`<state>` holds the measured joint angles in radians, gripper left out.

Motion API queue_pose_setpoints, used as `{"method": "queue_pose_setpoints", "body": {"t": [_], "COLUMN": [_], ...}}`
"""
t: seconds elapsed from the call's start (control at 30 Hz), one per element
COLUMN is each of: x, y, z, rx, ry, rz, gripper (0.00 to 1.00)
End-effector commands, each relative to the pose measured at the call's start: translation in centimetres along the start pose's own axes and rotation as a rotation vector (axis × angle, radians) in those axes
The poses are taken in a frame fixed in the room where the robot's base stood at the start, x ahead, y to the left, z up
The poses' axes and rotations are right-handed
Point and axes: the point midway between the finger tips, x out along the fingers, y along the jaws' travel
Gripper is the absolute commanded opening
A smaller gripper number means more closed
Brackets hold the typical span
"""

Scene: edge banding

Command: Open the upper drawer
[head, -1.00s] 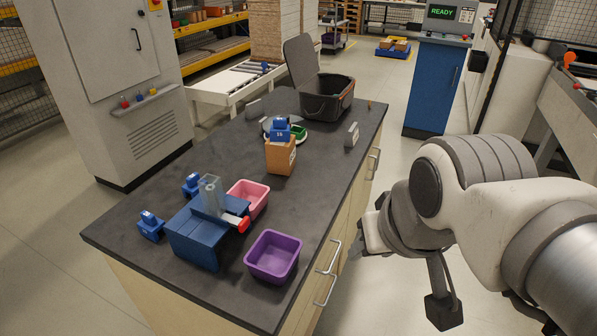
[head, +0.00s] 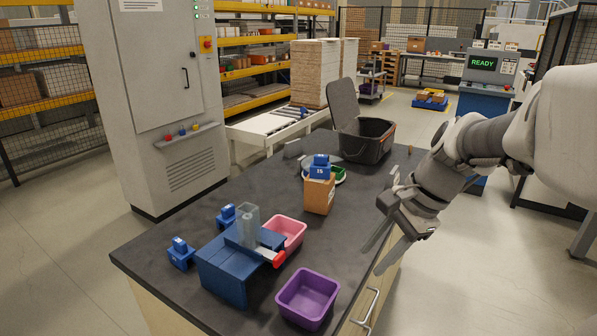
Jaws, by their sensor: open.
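The bench cabinet (head: 345,329) has pale drawer fronts below its dark worktop, on the side facing my arm. A silver bar handle (head: 372,303) shows on that side near the bottom edge of the head view. It looks like the upper drawer's handle, and the drawer looks closed, though most of its front is out of frame or hidden by the worktop. My gripper (head: 372,260) is open and empty, its two fingers pointing down and left by the worktop's right edge. In the picture it is above the handle and apart from it.
On the worktop (head: 165,237) stand a purple bin (head: 308,298), a pink bin (head: 287,231), a blue fixture (head: 225,275), a cardboard box (head: 319,194) and a black open-lidded case (head: 367,140). Clear floor (head: 470,270) lies to the right of the bench.

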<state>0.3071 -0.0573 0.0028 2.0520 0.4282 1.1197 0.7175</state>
Motion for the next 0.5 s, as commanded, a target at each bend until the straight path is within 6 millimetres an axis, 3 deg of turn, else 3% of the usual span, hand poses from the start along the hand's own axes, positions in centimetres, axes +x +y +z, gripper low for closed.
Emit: {"method": "queue_pose_setpoints", "body": {"t": [0.03, 0.3, 0.5], "x": [1.7, 7.5, 12.1], "y": [-0.1, -1.2, -1.0], "z": [-1.6, -8.6, -14.5], "rx": [0.105, 0.668, 1.075], "ry": [-0.039, -0.259, -0.436], "rz": [0.006, 0.029, 0.063], "gripper": [0.44, 0.44, 0.44]}}
